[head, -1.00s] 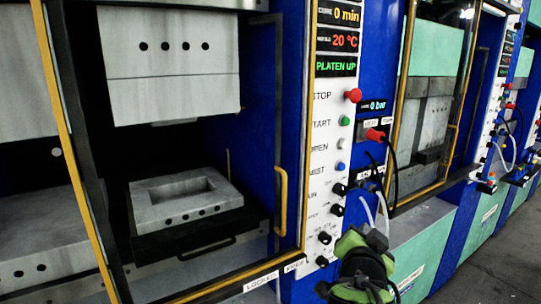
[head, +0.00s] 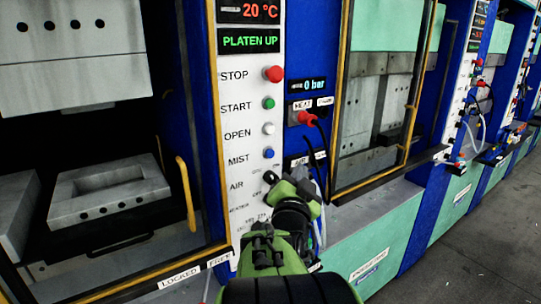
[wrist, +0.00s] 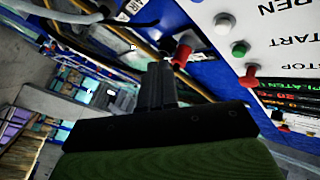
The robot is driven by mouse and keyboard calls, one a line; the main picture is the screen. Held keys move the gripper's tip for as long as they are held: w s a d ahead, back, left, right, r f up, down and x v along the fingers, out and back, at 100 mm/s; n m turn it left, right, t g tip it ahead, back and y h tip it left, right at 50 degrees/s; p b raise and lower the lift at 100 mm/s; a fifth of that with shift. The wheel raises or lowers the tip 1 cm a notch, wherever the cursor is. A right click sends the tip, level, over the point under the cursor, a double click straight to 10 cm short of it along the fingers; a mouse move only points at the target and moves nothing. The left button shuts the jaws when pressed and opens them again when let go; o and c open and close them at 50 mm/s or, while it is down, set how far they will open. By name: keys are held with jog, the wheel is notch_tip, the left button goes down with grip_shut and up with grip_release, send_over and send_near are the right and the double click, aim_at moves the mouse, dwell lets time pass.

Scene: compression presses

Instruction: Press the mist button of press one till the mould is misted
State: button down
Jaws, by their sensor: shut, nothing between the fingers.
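The blue mist button (head: 268,153) is on the white control panel of the nearest press, beside the label MIST, below the white open button (head: 268,129). The grey mould (head: 115,187) with a rectangular hollow lies on the press's lower bed; I cannot tell whether it is wet. My gripper (wrist: 158,88) is shut and empty in the wrist view. In the head view my green and black hand is low, below and right of the mist button, apart from it; its fingertips are hard to make out.
The display (head: 250,41) reads PLATEN UP. The red stop button (head: 274,74) and green start button (head: 268,103) are above. A yellow door handle (head: 186,194) is left of the panel. The aisle floor (head: 470,240) is clear.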

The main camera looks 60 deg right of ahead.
jog(key=w+d+b, duration=0.1)
jog(key=w+d, duration=0.2)
jog(key=w, duration=0.4)
jog(key=shift+d, duration=0.2)
jog(key=shift+w, duration=0.15)
dwell(1.6)
jog(key=shift+w+d+b, duration=0.2)
jog(key=shift+w+b, duration=0.05)
jog(key=shift+b, duration=0.25)
jog(key=shift+w+d+b, duration=0.2)
jog(key=shift+w+b, duration=0.1)
jog(key=shift+w, duration=0.15)
dwell(0.6)
jog(key=shift+s+a+b, duration=0.45)
jog(key=shift+s+b, duration=0.05)
jog(key=shift+s, duration=0.3)
jog(key=shift+s+a+b, duration=0.25)
jog(key=shift+s+a, duration=0.1)
jog(key=shift+s, duration=0.4)
jog(key=shift+s+a+b, duration=0.2)
jog(key=shift+s+a, duration=0.2)
jog(key=shift+s, duration=0.4)
jog(key=shift+s+a+b, duration=0.25)
jog(key=shift+s+a, duration=0.1)
jog(key=shift+s, duration=0.4)
